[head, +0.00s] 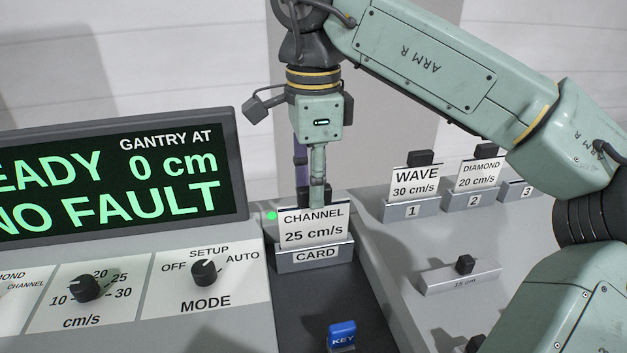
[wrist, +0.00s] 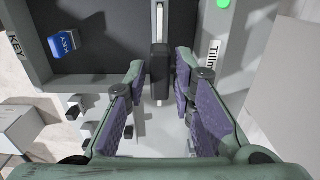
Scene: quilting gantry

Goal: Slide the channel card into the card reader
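The white channel card (head: 313,226), marked CHANNEL 25 cm/s, stands upright in the card reader (head: 315,257), the grey block labelled CARD. The reader's front hides the card's lower edge. My gripper (head: 318,190) points down at the card's top from behind it; its fingertips are partly hidden there. In the wrist view my gripper (wrist: 160,80) has its purple-padded fingers apart, one on each side of the card's black grip (wrist: 159,72). A gap shows on both sides of the grip. A green light (head: 272,215) glows beside the reader.
A display (head: 120,178) at left reads NO FAULT and gantry at 0 cm. The mode knob (head: 204,272) and speed knob (head: 85,288) sit below. A blue key (head: 341,335) is in front of the reader. WAVE (head: 414,180) and DIAMOND (head: 479,175) cards stand in holders at right.

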